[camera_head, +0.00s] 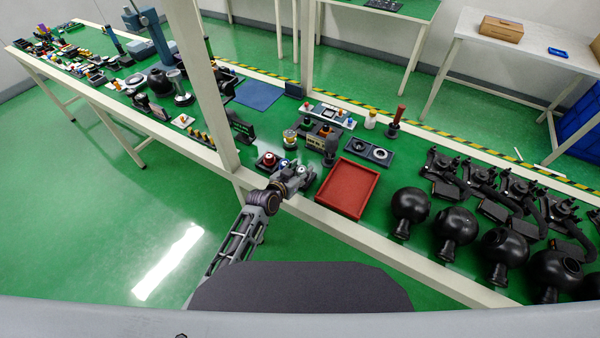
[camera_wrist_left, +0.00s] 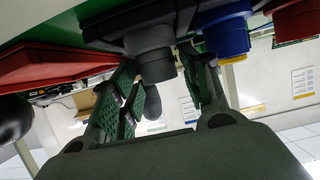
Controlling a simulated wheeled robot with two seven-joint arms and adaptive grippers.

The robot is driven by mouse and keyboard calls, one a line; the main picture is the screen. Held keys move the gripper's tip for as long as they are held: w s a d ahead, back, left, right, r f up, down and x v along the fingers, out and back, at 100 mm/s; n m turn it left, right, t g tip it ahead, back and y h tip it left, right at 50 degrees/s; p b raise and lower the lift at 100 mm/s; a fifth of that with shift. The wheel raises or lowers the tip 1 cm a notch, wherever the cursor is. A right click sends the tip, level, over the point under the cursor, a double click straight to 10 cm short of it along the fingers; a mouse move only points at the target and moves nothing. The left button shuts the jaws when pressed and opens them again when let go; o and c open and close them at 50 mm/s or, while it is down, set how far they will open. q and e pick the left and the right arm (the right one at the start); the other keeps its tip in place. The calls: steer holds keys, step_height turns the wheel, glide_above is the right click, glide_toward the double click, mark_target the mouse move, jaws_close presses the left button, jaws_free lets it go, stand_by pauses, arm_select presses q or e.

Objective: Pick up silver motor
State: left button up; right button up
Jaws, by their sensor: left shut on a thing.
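The silver motor shows as a dark grey stepped cylinder (camera_wrist_left: 155,65) in the left wrist view, between the green-padded fingers of my left gripper (camera_wrist_left: 162,88). A blue motor (camera_wrist_left: 226,38) and a red motor (camera_wrist_left: 295,22) stand in a row beside it. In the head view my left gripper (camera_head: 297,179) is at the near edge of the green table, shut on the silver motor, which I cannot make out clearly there. The red motor (camera_head: 268,159) is just left of the gripper. I cannot tell whether the silver motor is clear of its holder. My right gripper is not in view.
A red tray (camera_head: 347,188) lies right of the gripper. A dark upright object (camera_head: 331,148) stands close behind it. Black round parts (camera_head: 410,204) line the table to the right. A white post (camera_head: 202,80) rises on the left.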

arm_select(q)
step_height(320, 180, up, 8)
steer(key=shift+r, duration=0.55)
jaws_close()
steer(key=shift+r, duration=0.2)
